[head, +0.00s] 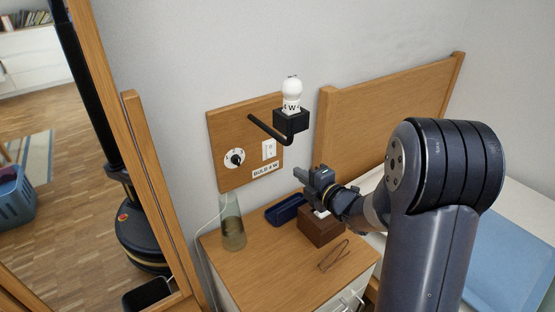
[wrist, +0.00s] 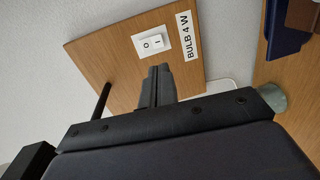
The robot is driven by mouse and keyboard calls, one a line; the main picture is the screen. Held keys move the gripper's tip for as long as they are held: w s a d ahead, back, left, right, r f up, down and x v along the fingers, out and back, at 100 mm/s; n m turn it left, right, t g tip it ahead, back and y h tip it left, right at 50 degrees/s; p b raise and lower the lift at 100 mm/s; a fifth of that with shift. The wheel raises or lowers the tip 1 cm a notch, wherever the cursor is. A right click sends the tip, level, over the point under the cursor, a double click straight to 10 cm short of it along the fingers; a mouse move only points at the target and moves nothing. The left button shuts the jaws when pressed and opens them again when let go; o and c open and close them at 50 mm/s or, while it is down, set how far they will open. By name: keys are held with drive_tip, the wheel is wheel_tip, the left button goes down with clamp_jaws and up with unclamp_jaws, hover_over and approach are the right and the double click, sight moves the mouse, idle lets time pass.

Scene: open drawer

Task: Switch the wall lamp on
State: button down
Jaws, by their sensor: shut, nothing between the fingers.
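The wall lamp has a white bulb (head: 291,90) in a black socket (head: 290,121) on a black arm, and the bulb shows no clear glow. A wooden board (head: 222,128) behind it carries a white rocker switch (head: 269,149), which also shows in the wrist view (wrist: 151,42), marked O and I. I cannot tell which side is pressed. My gripper (head: 299,174) is shut and empty, above the nightstand and in front of the board. In the wrist view its fingertips (wrist: 158,68) point at the board close to the switch, with no contact visible.
The board also holds a dial (head: 235,158) and a "BULB 4 W" label (head: 265,169). On the nightstand (head: 265,265) are a glass (head: 232,225), a blue case (head: 285,209), a brown box (head: 320,228) and glasses (head: 334,256). A mirror stands at left.

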sight(272, 155)
drive_tip(key=x, duration=1.1)
drive_tip(key=shift+w+a, duration=0.15)
drive_tip(key=shift+f+b, duration=0.15)
drive_tip(key=shift+b, duration=0.25)
drive_tip(key=shift+w+f+b, duration=0.1)
drive_tip(key=shift+f+b, duration=0.05)
drive_tip(key=shift+b, duration=0.4)
